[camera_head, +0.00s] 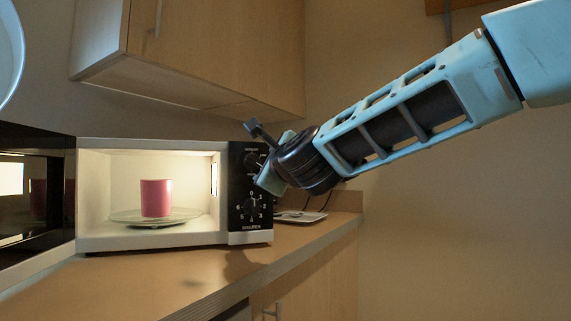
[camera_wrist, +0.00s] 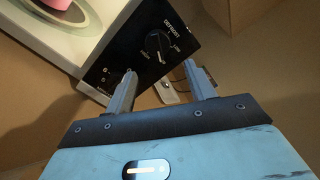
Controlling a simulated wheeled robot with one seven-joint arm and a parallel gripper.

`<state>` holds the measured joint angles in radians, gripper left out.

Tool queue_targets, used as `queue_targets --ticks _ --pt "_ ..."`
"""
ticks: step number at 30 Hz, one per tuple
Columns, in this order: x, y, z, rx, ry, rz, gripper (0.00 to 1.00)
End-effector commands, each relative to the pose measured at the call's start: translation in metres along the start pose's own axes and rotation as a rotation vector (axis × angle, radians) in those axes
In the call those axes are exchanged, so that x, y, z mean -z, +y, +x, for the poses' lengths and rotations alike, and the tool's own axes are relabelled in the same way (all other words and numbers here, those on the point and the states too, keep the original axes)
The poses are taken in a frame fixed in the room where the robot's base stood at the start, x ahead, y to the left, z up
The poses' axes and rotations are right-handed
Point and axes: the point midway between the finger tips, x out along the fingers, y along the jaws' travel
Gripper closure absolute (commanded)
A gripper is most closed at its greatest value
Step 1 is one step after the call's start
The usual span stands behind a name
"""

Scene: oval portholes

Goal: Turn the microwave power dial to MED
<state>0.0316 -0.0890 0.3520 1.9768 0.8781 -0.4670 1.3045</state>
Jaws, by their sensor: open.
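The microwave (camera_head: 150,240) stands on the counter with its door (camera_head: 35,200) swung open to the left. Its black control panel (camera_wrist: 128,58) carries an upper power dial (camera_wrist: 157,42), marked DEFROST and LOW in the wrist view; other labels are too small to read surely. In the head view this dial (camera_head: 251,163) is partly hidden by my gripper. The dial's exact setting is unclear. My gripper (camera_wrist: 159,70) is open and empty in front of the panel, its two fingers apart near the dial. I cannot tell whether a finger touches the dial.
A lower minutes dial (camera_head: 250,208) sits beneath the power dial. A pink cup (camera_head: 156,198) stands on the glass turntable (camera_head: 125,217) inside the lit microwave. A pale flat object (camera_head: 302,217) lies on the counter (camera_head: 190,273) to the right. Cabinets (camera_head: 205,55) hang above.

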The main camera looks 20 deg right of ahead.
Motion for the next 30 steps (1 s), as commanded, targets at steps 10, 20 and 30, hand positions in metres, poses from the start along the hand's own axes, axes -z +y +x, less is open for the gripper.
queue_targets --ticks 10,20,30 --pt "-0.003 -0.003 -0.086 0.000 -0.004 0.001 0.45" --pt "-0.004 -0.004 -0.103 -0.003 -0.001 0.003 0.45" --pt "-0.002 -0.001 -0.115 -0.002 -0.001 0.002 0.45"
